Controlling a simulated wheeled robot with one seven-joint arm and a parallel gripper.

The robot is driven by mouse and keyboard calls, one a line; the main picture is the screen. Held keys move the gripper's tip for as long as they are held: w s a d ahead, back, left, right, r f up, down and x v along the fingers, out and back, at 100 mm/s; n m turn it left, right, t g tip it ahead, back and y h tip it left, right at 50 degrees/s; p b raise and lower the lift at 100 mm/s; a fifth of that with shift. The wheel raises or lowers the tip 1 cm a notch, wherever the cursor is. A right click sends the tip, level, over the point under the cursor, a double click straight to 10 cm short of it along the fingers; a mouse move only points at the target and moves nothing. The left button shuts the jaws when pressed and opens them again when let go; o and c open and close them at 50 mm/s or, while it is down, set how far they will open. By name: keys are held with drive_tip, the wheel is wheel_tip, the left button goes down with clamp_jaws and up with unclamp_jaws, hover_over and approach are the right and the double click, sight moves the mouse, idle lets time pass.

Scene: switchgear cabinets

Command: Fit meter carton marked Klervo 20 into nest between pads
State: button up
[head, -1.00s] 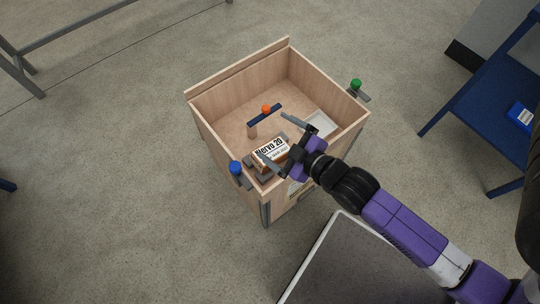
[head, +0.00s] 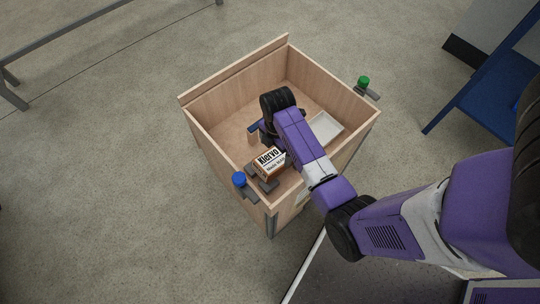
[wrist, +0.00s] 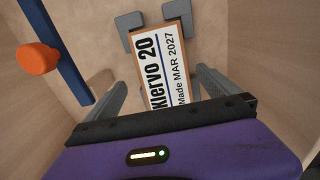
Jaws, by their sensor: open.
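The meter carton marked Klervo 20 (head: 270,161), white-topped with orange-brown sides, is inside the wooden crate near its front-left corner. In the wrist view the carton (wrist: 168,65) has its label facing me, dated Made MAR 2027. Grey pads (head: 266,185) show at its near end; two pads (wrist: 128,28) flank its far end in the wrist view. I cannot tell whether it sits fully down in the nest. My gripper (wrist: 158,86) is open, its fingers on either side of the carton's lower part with visible gaps. In the head view my arm hides the gripper.
The wooden crate's walls (head: 214,142) surround the carton. A blue bar with an orange knob (wrist: 38,58) stands left of my gripper in the wrist view. Blue (head: 239,179) and green (head: 363,81) knobs sit at the crate's rim. A white tray (head: 325,128) lies inside, right of my arm.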

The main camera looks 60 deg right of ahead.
sight(275, 161)
drive_tip(key=f+b, duration=0.1)
drive_tip(key=f, duration=0.4)
drive_tip(key=f+b, duration=0.1)
drive_tip(key=f, duration=0.1)
drive_tip(key=shift+s+a+f+b, duration=0.15)
drive_tip(key=shift+a+f+b, duration=0.2)
drive_tip(key=shift+r, duration=0.1)
drive_tip(key=c, duration=2)
